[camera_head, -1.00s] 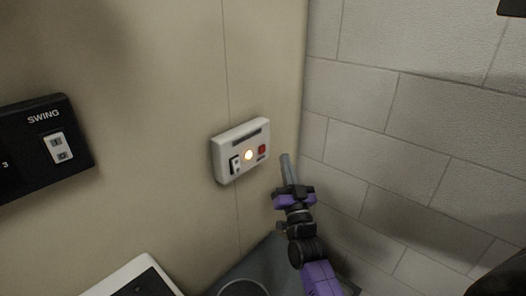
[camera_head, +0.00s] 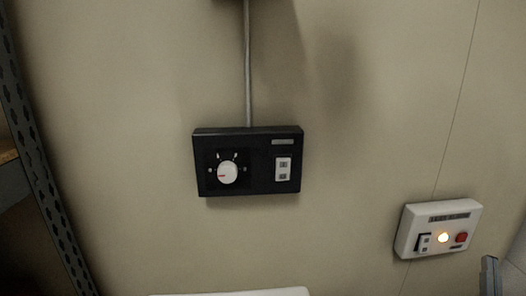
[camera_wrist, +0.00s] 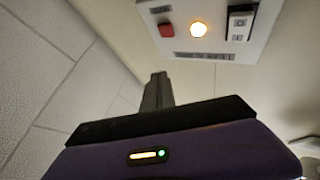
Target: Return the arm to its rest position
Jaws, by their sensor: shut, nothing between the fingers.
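My gripper (camera_wrist: 157,90) shows in the wrist view as a narrow dark finger pair, shut and empty, above its dark and purple body. A white control box (camera_wrist: 215,35) with a lit round lamp, a red button and a black-framed rocker switch is beyond the fingertips, which are apart from it in the picture. In the head view the same white box (camera_head: 438,229) is on the wall at the lower right, lamp lit. A grey tip at the lower right edge there looks like my gripper (camera_head: 490,275), mostly cut off. The rest of my arm is largely out of view.
A black wall box (camera_head: 248,162) with a white dial and a rocker switch is at the middle of the head view, with a cable running up. A dark perforated upright (camera_head: 42,170) stands at the left. A pale block wall (camera_wrist: 50,75) is at the left in the wrist view.

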